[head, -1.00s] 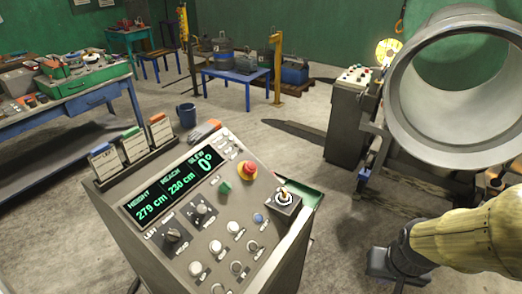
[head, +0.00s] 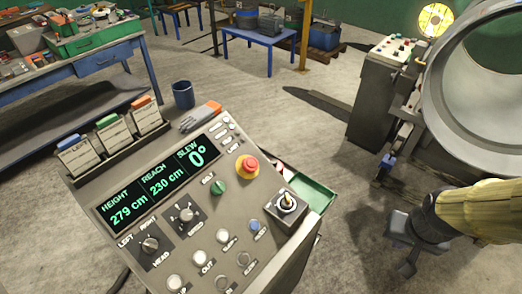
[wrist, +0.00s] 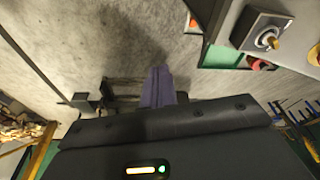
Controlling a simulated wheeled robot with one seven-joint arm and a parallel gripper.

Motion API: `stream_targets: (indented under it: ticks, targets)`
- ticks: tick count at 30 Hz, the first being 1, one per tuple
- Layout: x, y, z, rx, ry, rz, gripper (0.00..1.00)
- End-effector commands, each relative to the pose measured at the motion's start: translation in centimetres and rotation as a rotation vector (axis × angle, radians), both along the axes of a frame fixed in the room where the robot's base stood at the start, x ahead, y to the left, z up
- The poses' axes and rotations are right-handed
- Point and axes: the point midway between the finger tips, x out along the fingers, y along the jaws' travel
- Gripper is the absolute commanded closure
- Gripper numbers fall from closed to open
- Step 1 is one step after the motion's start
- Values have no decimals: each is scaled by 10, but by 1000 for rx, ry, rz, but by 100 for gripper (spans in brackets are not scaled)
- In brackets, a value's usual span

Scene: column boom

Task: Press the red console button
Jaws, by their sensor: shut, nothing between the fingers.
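The red button (head: 247,165) is a round red mushroom head on a yellow collar, near the top right of the grey sloped console (head: 210,255). Nothing touches it. My gripper (head: 407,266) is at the lower right of the head view, pointing down, right of the console and apart from it. In the wrist view my gripper's fingers (wrist: 158,88) are together and empty, over the floor. The console corner with a joystick (wrist: 268,40) shows at the upper right there.
A joystick box (head: 286,208) stands up at the console's right edge, between the button and my gripper. A green tray (head: 312,193) sticks out beside it. A large grey pipe (head: 440,120) and a second control cabinet (head: 385,95) stand at the right.

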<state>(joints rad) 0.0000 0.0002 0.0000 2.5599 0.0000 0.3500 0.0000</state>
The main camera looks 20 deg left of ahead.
Motion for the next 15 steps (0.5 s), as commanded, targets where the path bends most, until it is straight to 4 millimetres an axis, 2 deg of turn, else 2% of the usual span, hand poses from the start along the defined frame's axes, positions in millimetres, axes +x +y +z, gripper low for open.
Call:
stream_targets:
  ticks: [12,15]
  targets:
    - [0,0,0,0,0,0,100]
    - [5,4,1,6,-3,-2,100]
